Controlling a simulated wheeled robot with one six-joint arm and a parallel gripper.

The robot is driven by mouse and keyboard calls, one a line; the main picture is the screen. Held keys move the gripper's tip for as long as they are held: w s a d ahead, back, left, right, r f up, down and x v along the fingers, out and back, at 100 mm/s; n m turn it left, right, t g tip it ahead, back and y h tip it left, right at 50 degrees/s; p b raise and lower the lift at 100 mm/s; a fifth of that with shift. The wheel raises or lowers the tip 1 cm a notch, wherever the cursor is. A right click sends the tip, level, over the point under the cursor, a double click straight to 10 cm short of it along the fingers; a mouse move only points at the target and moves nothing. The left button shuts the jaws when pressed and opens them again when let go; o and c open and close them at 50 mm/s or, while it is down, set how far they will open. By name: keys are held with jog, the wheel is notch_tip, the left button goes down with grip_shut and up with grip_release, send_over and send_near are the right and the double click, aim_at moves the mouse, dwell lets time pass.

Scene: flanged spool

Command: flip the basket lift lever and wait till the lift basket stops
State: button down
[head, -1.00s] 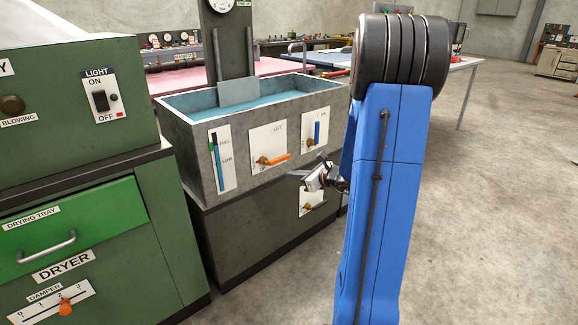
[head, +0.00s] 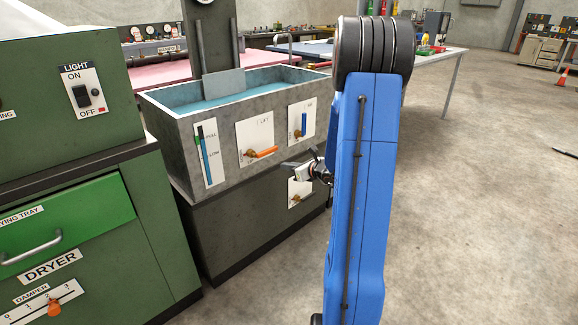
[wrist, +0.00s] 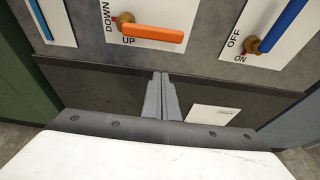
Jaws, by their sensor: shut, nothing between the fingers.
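The lift lever (head: 264,152) is an orange handle on a brass pivot, on a white plate marked LIFT on the front of the grey tank (head: 165,125). In the wrist view the orange lever (wrist: 152,33) lies nearly level, pointing right, with DOWN beside its pivot and UP below it. My gripper (head: 288,165) is in front of the tank, right of and a little below the lever in the head view. In the wrist view my gripper (wrist: 161,78) is shut and empty, its tips below the lever and apart from it. The lift basket cannot be made out; a grey plate (head: 223,84) stands at the tank's back.
A blue lever (head: 303,123) with ON and OFF marks (wrist: 240,48) is right of the lift lever. A level gauge (head: 207,152) is on its left. The green dryer (head: 80,230) stands close on the left. Open floor (head: 480,220) lies to the right.

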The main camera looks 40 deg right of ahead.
jog(key=w+r, duration=0.1)
jog(key=w, duration=0.5)
jog(key=shift+w+a+r, duration=0.15)
jog(key=shift+a+r, duration=0.2)
jog(key=shift+r, duration=0.05)
jog(key=shift+d, duration=0.1)
dwell(0.3)
